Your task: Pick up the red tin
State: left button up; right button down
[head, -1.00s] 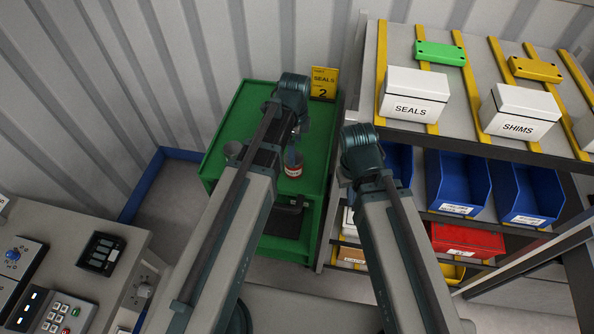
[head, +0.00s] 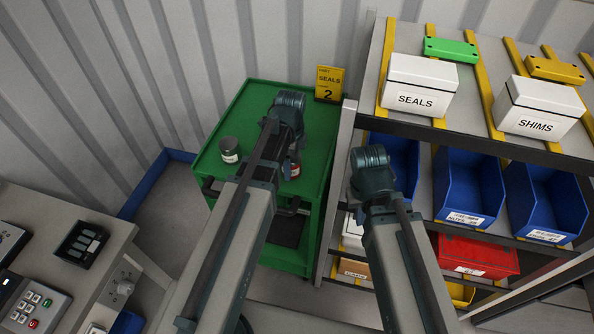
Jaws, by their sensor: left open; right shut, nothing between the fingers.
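The red tin (head: 295,170) stands on the green cart top (head: 252,103), near the cart's right front. It shows beside my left forearm, which hides part of it. My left gripper (head: 297,142) is open above the cart, just behind the tin in the picture. My arm mostly covers its fingers, and I cannot tell how far above the tin it is. My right gripper (head: 371,172) is shut and empty, right of the cart in front of the shelf rack. Its fingers are hidden behind its own wrist.
A grey tin (head: 229,148) stands on the cart's left side. The shelf rack (head: 344,180) with blue bins (head: 470,190) is close on the right. A control desk (head: 45,215) is at left.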

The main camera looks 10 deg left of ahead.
pick_arm(q)
jog(key=shift+f, duration=0.45)
jog(key=shift+r, duration=0.1)
pick_arm(e)
jog(key=shift+d+f, duration=0.15)
jog(key=shift+f, duration=0.2)
pick_arm(q)
jog(key=shift+a, duration=0.1)
jog(key=shift+c, duration=0.3)
jog(key=c, duration=1.4)
jog(key=shift+r, duration=0.15)
pick_arm(e)
jog(key=shift+r, duration=0.15)
